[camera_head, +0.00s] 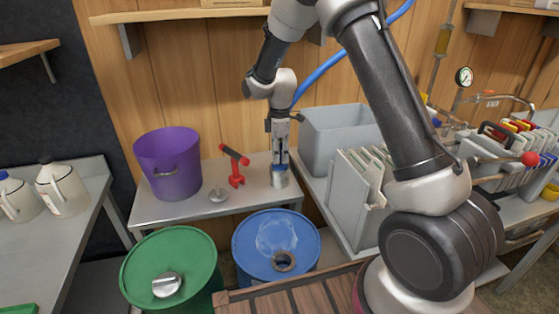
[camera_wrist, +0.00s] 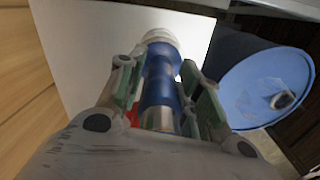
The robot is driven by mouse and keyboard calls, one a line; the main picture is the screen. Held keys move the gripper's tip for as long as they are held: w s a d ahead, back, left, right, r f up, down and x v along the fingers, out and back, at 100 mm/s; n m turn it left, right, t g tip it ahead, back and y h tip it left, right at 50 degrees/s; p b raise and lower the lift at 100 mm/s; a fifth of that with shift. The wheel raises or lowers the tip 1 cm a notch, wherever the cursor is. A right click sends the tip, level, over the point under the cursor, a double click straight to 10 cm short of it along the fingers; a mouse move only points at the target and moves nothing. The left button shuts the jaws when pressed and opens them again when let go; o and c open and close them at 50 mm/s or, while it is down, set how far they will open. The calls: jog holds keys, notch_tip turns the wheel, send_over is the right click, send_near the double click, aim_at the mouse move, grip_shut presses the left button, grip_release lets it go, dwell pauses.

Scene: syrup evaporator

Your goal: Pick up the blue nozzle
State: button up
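The blue nozzle (camera_head: 279,169) stands upright on the grey metal table, with a pale grey lower part. My gripper (camera_head: 280,160) points down directly over it. In the wrist view the nozzle (camera_wrist: 160,85) shows as a blue body with a pale ring at its far end and a silver part nearer me. It lies between the two green-padded fingers of my gripper (camera_wrist: 157,66). The pads are very close to its sides, but I cannot tell whether they press on it.
A red tool (camera_head: 235,167) and a purple bucket (camera_head: 168,163) stand to the left on the metal table (camera_head: 215,207). Blue (camera_head: 272,245) and green (camera_head: 172,262) drums stand in front. A grey bin (camera_head: 340,135) and upright pale plates (camera_head: 360,180) are close on the right.

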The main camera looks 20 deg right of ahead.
grip_shut()
jog(key=shift+r, duration=0.1)
notch_tip(320, 180, up, 10)
jog(key=shift+f, duration=0.1)
